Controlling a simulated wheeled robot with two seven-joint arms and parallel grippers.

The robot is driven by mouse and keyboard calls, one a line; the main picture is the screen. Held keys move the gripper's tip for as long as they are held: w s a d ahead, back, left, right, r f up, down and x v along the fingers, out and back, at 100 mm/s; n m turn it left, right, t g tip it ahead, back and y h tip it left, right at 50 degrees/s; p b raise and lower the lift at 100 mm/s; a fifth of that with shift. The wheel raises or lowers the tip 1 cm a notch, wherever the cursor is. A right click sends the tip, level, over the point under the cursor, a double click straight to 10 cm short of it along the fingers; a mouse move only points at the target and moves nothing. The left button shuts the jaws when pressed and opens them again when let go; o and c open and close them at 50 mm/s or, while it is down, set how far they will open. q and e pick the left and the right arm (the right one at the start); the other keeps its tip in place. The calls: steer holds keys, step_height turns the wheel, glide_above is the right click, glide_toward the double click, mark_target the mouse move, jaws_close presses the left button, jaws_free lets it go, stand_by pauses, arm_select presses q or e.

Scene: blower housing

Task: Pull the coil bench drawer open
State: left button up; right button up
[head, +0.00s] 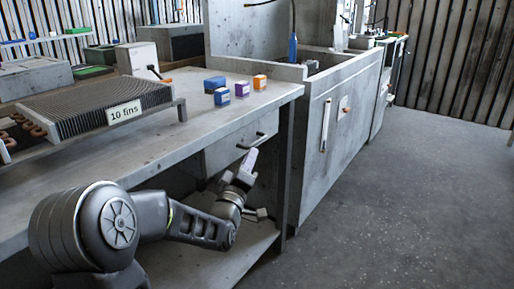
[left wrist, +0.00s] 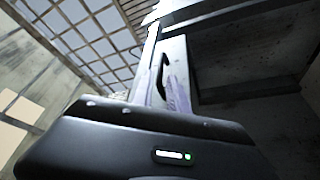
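The coil bench (head: 165,150) runs across the left of the head view. Its grey drawer (head: 222,153) sits under the top at the right end and looks shut. The drawer has a dark bar handle (head: 251,141). My left gripper (head: 250,158) is just below and in front of the handle, fingers pointing up. In the left wrist view the two pale fingers (left wrist: 162,92) stand apart. The handle (left wrist: 163,70) shows beyond and between them, and the drawer front (left wrist: 178,55) is behind. I see no grip on the handle. My right gripper is out of view.
A finned coil (head: 95,103) labelled "10 fins" and several small coloured boxes (head: 222,96) stand on the bench top. A lower shelf (head: 215,255) lies under the drawer. A grey cabinet (head: 335,125) stands to the right. The floor (head: 420,200) is clear.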

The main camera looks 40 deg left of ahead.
mark_target(257, 143)
arm_select(q)
steer(key=shift+b+x, duration=0.45)
steer(key=shift+x, duration=3.5)
steer(key=shift+f, duration=0.1)
steer(key=shift+c, duration=0.2)
jaws_close()
